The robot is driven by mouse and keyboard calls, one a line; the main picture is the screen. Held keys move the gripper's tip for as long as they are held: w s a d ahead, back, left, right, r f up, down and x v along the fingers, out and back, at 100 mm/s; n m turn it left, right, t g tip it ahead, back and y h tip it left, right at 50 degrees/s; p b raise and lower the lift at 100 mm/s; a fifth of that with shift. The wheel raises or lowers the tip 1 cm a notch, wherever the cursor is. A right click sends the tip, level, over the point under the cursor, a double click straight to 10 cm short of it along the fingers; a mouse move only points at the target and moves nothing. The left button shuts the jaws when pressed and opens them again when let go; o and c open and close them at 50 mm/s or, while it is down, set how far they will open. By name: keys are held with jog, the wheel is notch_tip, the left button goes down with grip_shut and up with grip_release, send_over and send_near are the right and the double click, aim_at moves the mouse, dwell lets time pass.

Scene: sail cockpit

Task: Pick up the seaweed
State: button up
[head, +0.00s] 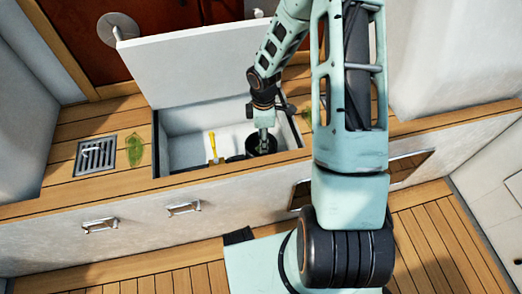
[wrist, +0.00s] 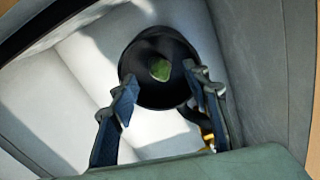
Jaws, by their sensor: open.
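A green leaf-like piece of seaweed (head: 135,149) lies flat on the wooden bench, right of the drain grate. Another green piece (head: 307,114) lies on the bench at the locker's right, partly hidden by my arm. In the wrist view a small green piece (wrist: 160,70) shows within the round opening of a black bucket (wrist: 150,98). The bucket (head: 262,145) stands in the open locker. My gripper (wrist: 160,82) reaches down into the locker, open, its fingers on either side of the bucket's opening in the wrist view. Whether they touch anything is unclear.
The white locker (head: 185,150) has its lid (head: 190,50) raised behind it. A yellow-handled tool (head: 212,145) is inside, left of the bucket. A metal drain grate (head: 97,154) is set in the bench at left. Locker walls stand close around my gripper.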

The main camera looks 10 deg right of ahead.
jog(key=f, duration=0.1)
jog(key=f+b, duration=0.1)
jog(key=f, duration=0.1)
jog(key=f+b, duration=0.1)
jog(key=f, duration=0.1)
jog(key=shift+w+a, duration=0.15)
jog(key=shift+a, duration=0.15)
jog(key=shift+r, duration=0.1)
jog(key=c, duration=0.9)
